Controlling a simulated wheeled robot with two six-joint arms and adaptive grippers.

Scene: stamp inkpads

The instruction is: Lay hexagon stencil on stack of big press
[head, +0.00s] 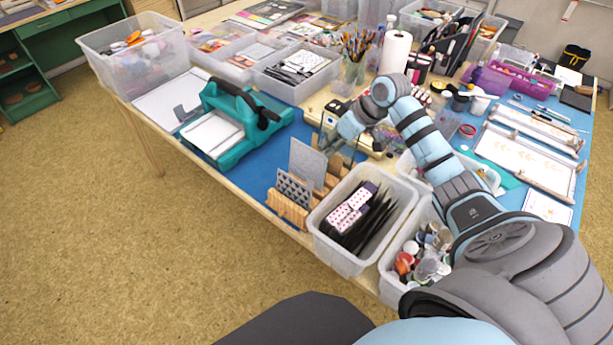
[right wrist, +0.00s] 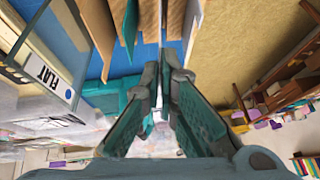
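The big press (head: 237,118) is a teal machine on the blue mat, with a pale flat stack (head: 211,133) at its front. A slotted wooden rack (head: 288,212) at the table's front edge holds a plain grey sheet (head: 306,163) and a dark plate with a repeating pattern (head: 293,188), both upright. I cannot tell for sure which is the hexagon stencil. My right gripper (head: 327,146) is beside the grey sheet's upper right. In the right wrist view its fingertips (right wrist: 160,66) are close together below thin upright slats; whether anything is between them is unclear. My left gripper is out of view.
A clear bin (head: 340,258) of dark strips and patterned boxes stands right of the rack. Clear bins (head: 135,65) line the back left. A paper roll (head: 395,52) and brush jar (head: 354,70) stand behind my right arm. Blue mat between press and rack is mostly clear.

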